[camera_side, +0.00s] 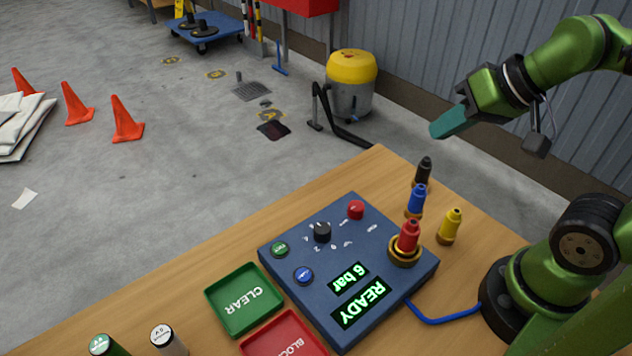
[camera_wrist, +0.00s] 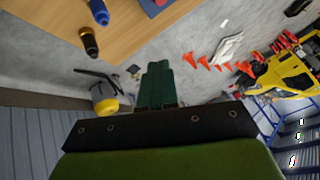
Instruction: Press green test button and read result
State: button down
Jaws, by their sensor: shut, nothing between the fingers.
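A blue test panel (camera_side: 322,250) lies on the wooden table in the side view. Its round green button (camera_side: 280,249) is on the left side. Two lit displays read "6 bar" (camera_side: 348,278) and "READY" (camera_side: 361,303). A red-topped nozzle (camera_side: 408,236) stands in the brass ring on the panel. My gripper (camera_side: 436,131), with teal fingers, is raised behind and right of the panel, well apart from the button. It is shut and empty.
Black (camera_side: 424,170), blue (camera_side: 417,199) and yellow (camera_side: 451,225) nozzles stand right of the panel. A green CLEAR tray (camera_side: 244,299) and a red BLOCK tray (camera_side: 283,338) lie at its front left. Two capped bottles (camera_side: 168,340) stand at the front edge.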

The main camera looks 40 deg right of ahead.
dwell(0.8)
jog(key=w+a+f+y, duration=0.1)
jog(key=w+a+f, duration=0.2)
jog(key=a, duration=0.4)
jog(key=w+a+f+n+y, duration=0.1)
jog(key=w+a+f, duration=0.2)
jog(key=a, duration=0.5)
jog(key=w+a+f+n+y, duration=0.1)
jog(key=w+a+f, duration=0.2)
jog(key=w+a, duration=0.2)
jog(key=a, duration=0.3)
jog(key=shift+w+f, duration=0.25)
jog(key=shift+w, duration=0.1)
jog(key=shift+a, duration=0.1)
